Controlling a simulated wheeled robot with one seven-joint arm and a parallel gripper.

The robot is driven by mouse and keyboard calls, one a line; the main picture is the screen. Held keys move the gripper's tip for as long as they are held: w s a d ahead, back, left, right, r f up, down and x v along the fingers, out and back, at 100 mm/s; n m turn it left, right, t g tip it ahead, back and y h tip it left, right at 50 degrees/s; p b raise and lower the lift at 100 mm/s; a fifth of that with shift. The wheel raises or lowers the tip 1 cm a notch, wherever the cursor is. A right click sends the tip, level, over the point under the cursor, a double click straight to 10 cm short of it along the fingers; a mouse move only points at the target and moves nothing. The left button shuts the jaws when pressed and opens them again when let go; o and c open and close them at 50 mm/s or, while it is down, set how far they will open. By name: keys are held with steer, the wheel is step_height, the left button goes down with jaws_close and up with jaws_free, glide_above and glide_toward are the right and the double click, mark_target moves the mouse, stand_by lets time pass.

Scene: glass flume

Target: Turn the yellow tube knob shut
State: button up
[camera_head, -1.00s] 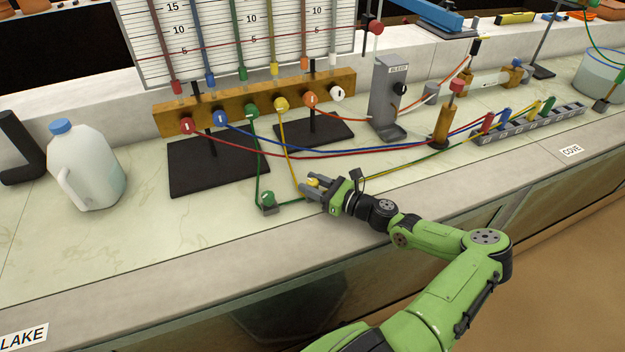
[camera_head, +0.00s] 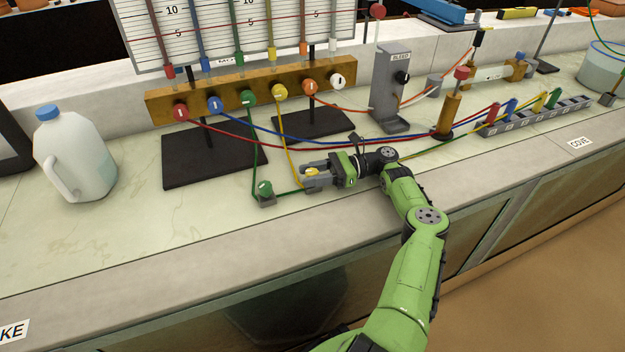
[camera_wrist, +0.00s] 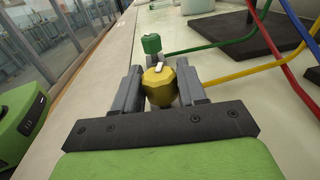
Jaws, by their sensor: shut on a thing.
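The yellow tube knob (camera_wrist: 160,85) sits between the two grey fingers of my gripper (camera_wrist: 158,88) in the wrist view, with a white mark on its top edge. In the head view my gripper (camera_head: 313,172) is shut on the yellow knob (camera_head: 312,171), low over the bench near its front edge. The yellow tube (camera_head: 289,157) runs from the knob up to the yellow port knob (camera_head: 279,91) on the brass manifold. The knob's base is mostly hidden by the fingers.
A green knob (camera_head: 265,188) on a small block stands just left of my gripper; it also shows in the wrist view (camera_wrist: 151,44). Green, red and blue tubes cross the bench behind. A white jug (camera_head: 75,155) stands at left. The front bench strip is clear.

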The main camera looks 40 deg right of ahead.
steer(key=shift+n+g+y, duration=0.3)
steer(key=shift+n+g, duration=0.1)
steer(key=shift+g, duration=0.2)
steer(key=o, duration=0.9)
steer(key=shift+a, duration=0.1)
